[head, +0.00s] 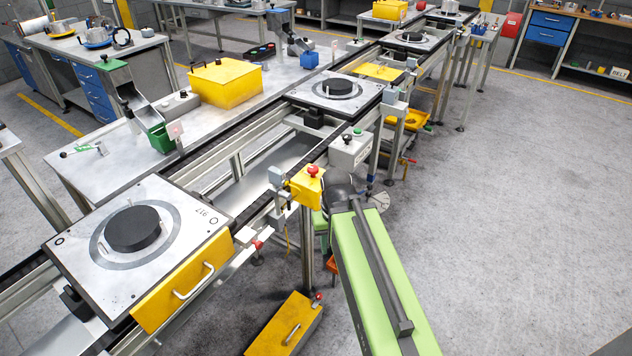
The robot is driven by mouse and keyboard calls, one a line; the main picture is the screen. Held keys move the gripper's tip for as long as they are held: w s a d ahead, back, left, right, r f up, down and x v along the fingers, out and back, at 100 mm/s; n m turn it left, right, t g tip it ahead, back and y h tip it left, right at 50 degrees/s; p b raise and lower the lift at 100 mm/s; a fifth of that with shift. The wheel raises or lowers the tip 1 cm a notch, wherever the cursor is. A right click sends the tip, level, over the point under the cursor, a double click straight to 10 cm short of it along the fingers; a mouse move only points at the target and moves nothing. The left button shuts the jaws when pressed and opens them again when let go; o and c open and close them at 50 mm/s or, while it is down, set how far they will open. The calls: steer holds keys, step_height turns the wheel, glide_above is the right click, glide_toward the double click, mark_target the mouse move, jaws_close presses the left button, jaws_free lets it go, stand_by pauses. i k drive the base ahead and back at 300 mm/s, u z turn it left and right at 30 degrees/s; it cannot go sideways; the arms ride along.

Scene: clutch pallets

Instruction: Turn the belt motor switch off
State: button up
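I cannot tell for certain which control is the belt motor switch. A yellow box with a red mushroom button (306,187) is mounted on the near side of the conveyor. A grey control box (350,150) with small green and dark buttons on top stands just beyond it on the same side. My green arm rises from the bottom and ends in a dark joint close to the grey box. My gripper cannot be made out; it is hidden beyond that joint or out of view.
The conveyor (253,172) runs diagonally from lower left to upper right. A pallet with a black disc (133,229) sits at the near end, and another pallet (338,88) is farther along. A yellow case (287,325) lies low below the conveyor. The floor at right (520,220) is clear.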

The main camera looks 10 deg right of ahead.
mark_target(312, 170)
steer(key=u, duration=0.15)
steer(key=k, duration=0.5)
steer(key=z, duration=0.7)
steer(key=i, duration=0.85)
steer(key=u, duration=0.85)
